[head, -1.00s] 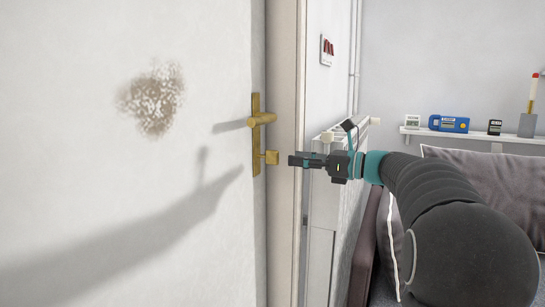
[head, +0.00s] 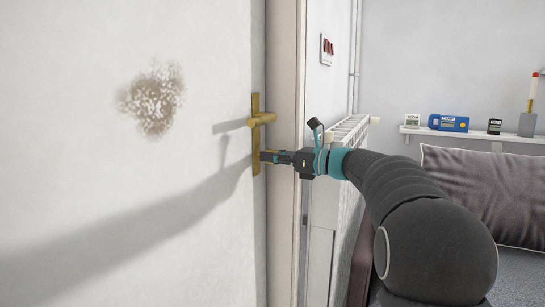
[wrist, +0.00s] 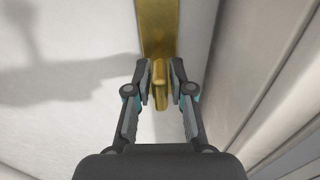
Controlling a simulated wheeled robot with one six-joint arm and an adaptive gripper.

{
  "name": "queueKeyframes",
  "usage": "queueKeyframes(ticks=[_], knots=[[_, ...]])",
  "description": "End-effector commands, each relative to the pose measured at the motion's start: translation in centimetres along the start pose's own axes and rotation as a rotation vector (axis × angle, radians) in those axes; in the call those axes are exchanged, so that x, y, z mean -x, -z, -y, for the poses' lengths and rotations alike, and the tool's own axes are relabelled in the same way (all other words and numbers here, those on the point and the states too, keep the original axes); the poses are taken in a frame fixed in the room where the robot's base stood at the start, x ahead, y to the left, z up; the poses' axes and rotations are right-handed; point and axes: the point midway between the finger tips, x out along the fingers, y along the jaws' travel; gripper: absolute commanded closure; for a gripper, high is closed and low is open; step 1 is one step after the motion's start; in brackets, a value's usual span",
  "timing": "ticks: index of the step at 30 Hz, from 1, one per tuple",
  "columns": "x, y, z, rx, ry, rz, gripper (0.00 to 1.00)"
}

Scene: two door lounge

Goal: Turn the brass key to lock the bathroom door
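The brass key (wrist: 161,88) sits in the lower part of the brass lock plate (head: 256,104) on the bathroom door. In the wrist view its bow stands upright as a narrow strip. My gripper (wrist: 161,72) has one finger on each side of the bow, with narrow gaps showing. It is partly open, and no firm grip on the key is visible. In the head view my gripper (head: 267,157) reaches the plate from the right and hides most of the key. The brass door handle (head: 262,119) is just above it.
The white door (head: 110,200) fills the left, with a brownish stain (head: 152,99). The door frame (head: 284,220) stands right of the plate. A radiator (head: 346,135), a cushion (head: 475,195) and a wall shelf (head: 470,136) with small devices are farther right.

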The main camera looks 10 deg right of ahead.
Motion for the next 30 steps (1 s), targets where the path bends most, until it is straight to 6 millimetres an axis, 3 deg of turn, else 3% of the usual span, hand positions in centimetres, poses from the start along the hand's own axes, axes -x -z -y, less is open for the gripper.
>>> queueKeyframes(ticks=[17,30], knots=[[0.04,0.11,-0.03,0.079,0.0,0.0,1.0],[0.05,0.37,-0.18,0.443,0.0,0.0,1.0]])
